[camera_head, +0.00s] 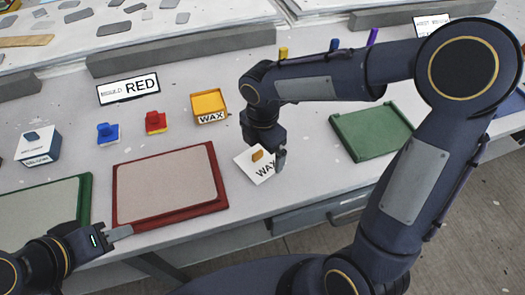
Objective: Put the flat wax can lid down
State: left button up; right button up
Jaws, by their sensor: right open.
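The wax can lid (243,161) is a white square plate with dark "WAX" lettering and a yellow knob (257,155). It shows beside the red-framed panel, turned at an angle; I cannot tell if it lies fully flat on the table. My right gripper (280,159) is open, right by the lid's right side and knob, and hides part of its edge. The yellow wax can (208,102) stands open at the back, with a "WAX" label on its front. My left gripper (121,232) is at the front left, by the red frame's near edge; its jaw gap is unclear.
The red-framed panel (167,217) lies left of the lid. A green frame (84,204) is at far left and a green tray (371,130) at right.

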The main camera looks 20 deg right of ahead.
aim_at(262, 159)
notch_tip(262, 159, up, 10)
jog(key=p, duration=0.1)
jog(key=s+d+m+t+y, duration=0.2)
jog(key=s+d+m, duration=0.2)
jog(key=s+m, duration=0.4)
jog(key=s+d+f+m+t+y, duration=0.1)
jog(key=s+d+m+t, duration=0.2)
jog(key=s+m, duration=0.5)
jog(key=d+m, duration=0.1)
jog(key=m, duration=0.7)
jog(key=shift+s+d+f+m+t+y, duration=0.2)
jog(key=shift+s+m+t+y, duration=0.1)
jog(key=shift+s+y, duration=0.1)
notch_tip(262, 159, up, 3)
jog(key=p, duration=0.3)
